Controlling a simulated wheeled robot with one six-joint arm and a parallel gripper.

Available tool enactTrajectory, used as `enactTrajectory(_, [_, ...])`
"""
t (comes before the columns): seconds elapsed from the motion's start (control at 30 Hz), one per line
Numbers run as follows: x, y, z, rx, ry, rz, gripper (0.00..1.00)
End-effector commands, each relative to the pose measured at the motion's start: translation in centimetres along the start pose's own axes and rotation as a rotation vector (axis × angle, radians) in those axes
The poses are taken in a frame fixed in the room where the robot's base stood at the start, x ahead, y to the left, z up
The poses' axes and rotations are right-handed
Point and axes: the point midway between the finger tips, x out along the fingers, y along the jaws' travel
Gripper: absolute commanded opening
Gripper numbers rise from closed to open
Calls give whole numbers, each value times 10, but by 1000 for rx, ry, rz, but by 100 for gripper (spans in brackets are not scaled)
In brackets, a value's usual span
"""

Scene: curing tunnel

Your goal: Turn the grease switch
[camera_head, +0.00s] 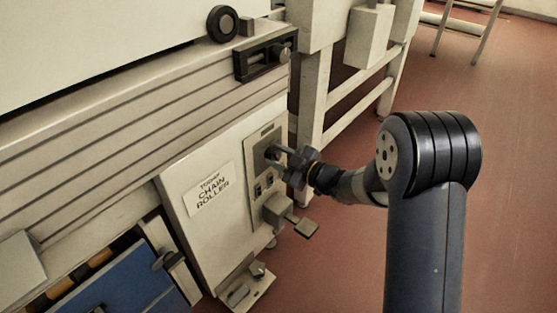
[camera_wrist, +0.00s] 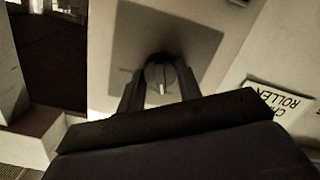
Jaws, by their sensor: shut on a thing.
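The grease switch is a round grey knob with a pale pointer line, seen in the wrist view (camera_wrist: 160,76) on a grey plate (camera_wrist: 150,35). In the head view the switch (camera_head: 272,152) sits high on the upright panel plate (camera_head: 266,135), right of a "CHAIN ROLLER" label (camera_head: 211,189). My gripper (camera_head: 283,158) reaches in from the right. In the wrist view my gripper (camera_wrist: 160,85) has one finger on each side of the knob, shut on it. The fingers hide the knob's sides.
A white frame leg (camera_head: 312,95) stands behind my gripper. Red floor (camera_head: 515,150) lies open to the right.

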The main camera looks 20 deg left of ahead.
Motion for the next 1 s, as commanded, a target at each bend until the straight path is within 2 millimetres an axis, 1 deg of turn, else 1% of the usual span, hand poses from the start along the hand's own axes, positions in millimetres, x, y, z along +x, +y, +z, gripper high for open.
enactTrajectory(0.53, [0,-1,0,-24,-3,0,10])
enactTrajectory(0.57, [0,-1,0,-24,-3,0,35])
enactTrajectory(0.6, [0,-1,0,-24,-3,0,38])
enactTrajectory(0.8, [0,0,0,-24,-2,1,55])
enactTrajectory(1.0, [0,0,0,-24,-2,1,55])
